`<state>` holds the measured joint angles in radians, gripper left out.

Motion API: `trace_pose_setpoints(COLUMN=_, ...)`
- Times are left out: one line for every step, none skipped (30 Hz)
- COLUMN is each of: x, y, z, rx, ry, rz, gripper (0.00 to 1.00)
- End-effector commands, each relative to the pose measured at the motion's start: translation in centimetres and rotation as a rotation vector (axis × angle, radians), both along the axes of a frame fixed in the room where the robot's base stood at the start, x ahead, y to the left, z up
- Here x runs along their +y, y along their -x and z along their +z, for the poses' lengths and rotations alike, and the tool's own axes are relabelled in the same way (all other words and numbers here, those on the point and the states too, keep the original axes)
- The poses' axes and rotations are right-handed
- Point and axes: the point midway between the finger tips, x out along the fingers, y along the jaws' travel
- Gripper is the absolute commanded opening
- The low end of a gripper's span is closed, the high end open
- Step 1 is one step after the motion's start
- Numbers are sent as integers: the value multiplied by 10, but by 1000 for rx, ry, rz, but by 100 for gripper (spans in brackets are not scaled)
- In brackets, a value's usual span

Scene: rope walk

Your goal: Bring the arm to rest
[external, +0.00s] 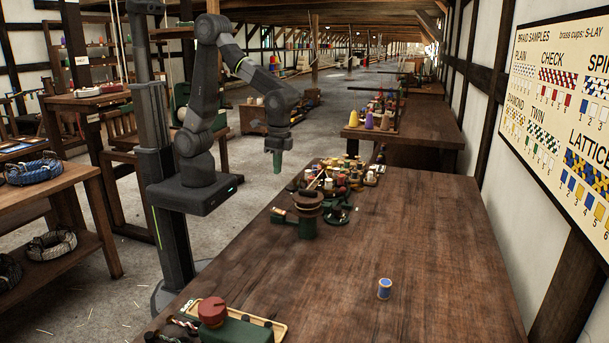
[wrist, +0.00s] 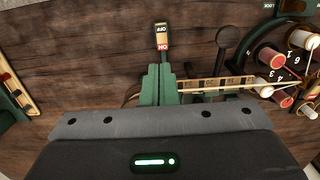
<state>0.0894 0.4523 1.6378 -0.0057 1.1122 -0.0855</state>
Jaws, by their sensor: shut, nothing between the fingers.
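My arm stands upright at the left of the long wooden table (external: 400,240) in the external view, bent over at the top. My gripper (external: 277,168) points down beside the table's far left edge, in the air, and holds nothing. In the wrist view my gripper (wrist: 158,72) shows as two green fingers set together, with wood grain behind them. A small plate lettered OFF and NO (wrist: 161,42) shows just past the fingertips; I cannot tell how far below them it lies.
A braiding stand with several bobbins (wrist: 285,65) is at the wrist view's right. On the table are a wooden-topped green device (external: 306,212), a blue spool (external: 384,289) and a red knob on a green box (external: 212,311). The table's right middle is clear.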

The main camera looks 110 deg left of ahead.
Motion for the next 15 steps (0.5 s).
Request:
trace_pose_setpoints(x=0, y=5, z=6, rx=-15, ry=0, rz=-1, gripper=0)
trace_pose_setpoints(x=0, y=6, z=6, rx=-26, ry=0, rz=-1, gripper=0)
trace_pose_setpoints(x=0, y=7, z=-7, rx=-24, ry=0, rz=-1, gripper=0)
trace_pose_setpoints(x=0, y=7, z=-15, rx=-23, ry=0, rz=-1, gripper=0)
trace_pose_setpoints(x=0, y=7, z=-21, rx=-22, ry=0, rz=-1, gripper=0)
trace_pose_setpoints(x=0, y=7, z=-29, rx=-22, ry=0, rz=-1, gripper=0)
trace_pose_setpoints(x=0, y=7, z=-35, rx=-22, ry=0, rz=-1, gripper=0)
trace_pose_setpoints(x=0, y=7, z=-41, rx=-21, ry=0, rz=-1, gripper=0)
trace_pose_setpoints(x=0, y=7, z=-49, rx=-22, ry=0, rz=-1, gripper=0)
trace_pose_setpoints(x=0, y=7, z=-54, rx=-22, ry=0, rz=-1, gripper=0)
trace_pose_setpoints(x=0, y=8, z=-60, rx=-22, ry=0, rz=-1, gripper=0)
trace_pose_setpoints(x=0, y=9, z=-67, rx=-22, ry=0, rz=-1, gripper=0)
trace_pose_setpoints(x=0, y=8, z=-72, rx=-22, ry=0, rz=-1, gripper=0)
trace_pose_setpoints(x=0, y=8, z=-77, rx=-23, ry=0, rz=-1, gripper=0)
trace_pose_setpoints(x=0, y=9, z=-84, rx=-23, ry=0, rz=-1, gripper=0)
